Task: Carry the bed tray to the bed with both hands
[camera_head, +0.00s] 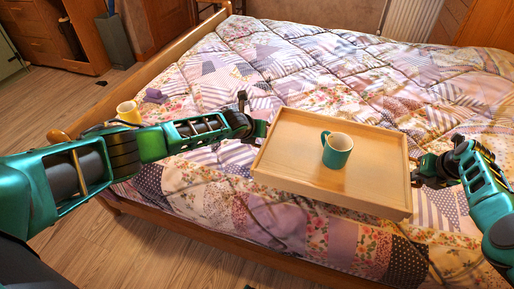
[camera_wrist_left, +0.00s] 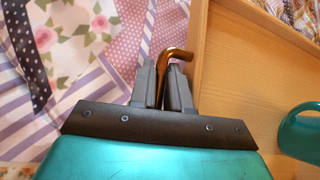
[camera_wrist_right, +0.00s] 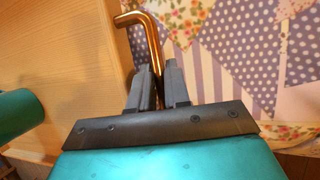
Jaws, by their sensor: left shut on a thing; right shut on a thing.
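The bed tray (camera_head: 290,172) is a pale wooden tray with low raised sides, over the near part of the bed (camera_head: 215,210). It looks about level; I cannot tell whether its underside touches the quilt. A teal mug (camera_head: 337,155) with a pale inside stands upright on it. My left gripper (camera_head: 264,129) is at the tray's left side, shut on a copper-coloured handle (camera_wrist_left: 176,52). My right gripper (camera_head: 415,178) is at the right side, shut on the matching handle (camera_wrist_right: 150,38). The mug's side also shows in the left wrist view (camera_wrist_left: 300,135).
A patchwork quilt (camera_head: 300,55) covers the bed, with wide free room behind the tray. A wooden rail (camera_head: 190,38) edges the bed's left side.

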